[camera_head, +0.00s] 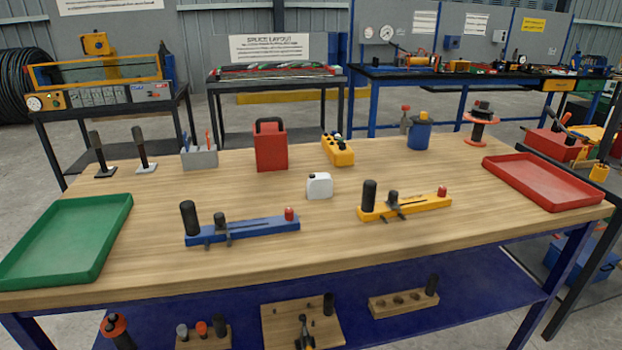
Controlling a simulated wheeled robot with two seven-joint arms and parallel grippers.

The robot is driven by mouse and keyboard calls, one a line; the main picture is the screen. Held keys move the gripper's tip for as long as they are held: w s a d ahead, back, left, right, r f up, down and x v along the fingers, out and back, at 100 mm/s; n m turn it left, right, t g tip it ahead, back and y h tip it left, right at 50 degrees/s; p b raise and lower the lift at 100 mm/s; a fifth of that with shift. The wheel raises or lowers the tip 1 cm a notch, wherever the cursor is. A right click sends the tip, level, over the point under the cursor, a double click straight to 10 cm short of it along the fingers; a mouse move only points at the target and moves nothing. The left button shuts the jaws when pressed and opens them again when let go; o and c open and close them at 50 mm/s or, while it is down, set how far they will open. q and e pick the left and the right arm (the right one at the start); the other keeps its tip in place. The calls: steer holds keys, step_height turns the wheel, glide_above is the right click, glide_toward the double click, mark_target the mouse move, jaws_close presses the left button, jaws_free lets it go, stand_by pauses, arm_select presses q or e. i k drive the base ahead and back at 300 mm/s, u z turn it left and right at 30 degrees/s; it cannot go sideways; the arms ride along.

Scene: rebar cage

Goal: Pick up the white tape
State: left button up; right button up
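A small white block-like item (319,187) stands near the middle of the wooden table. It has a small dark spot at its upper left, and it is the only plain white object on the tabletop. I cannot tell from its shape whether it is a roll of tape. Nothing touches it. Neither of my grippers is in view.
A blue fixture (243,231) and a yellow fixture (405,205) flank the white item in front. A red case (271,147) and yellow block (338,151) stand behind it. A green tray (118,212) is at left, a red tray (545,183) at right. The front edge is clear.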

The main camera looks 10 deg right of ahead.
mark_target(319, 185)
steer(key=u, duration=2.75)
steer(key=k, duration=1.6)
steer(key=z, duration=1.95)
steer(key=i, duration=0.5)
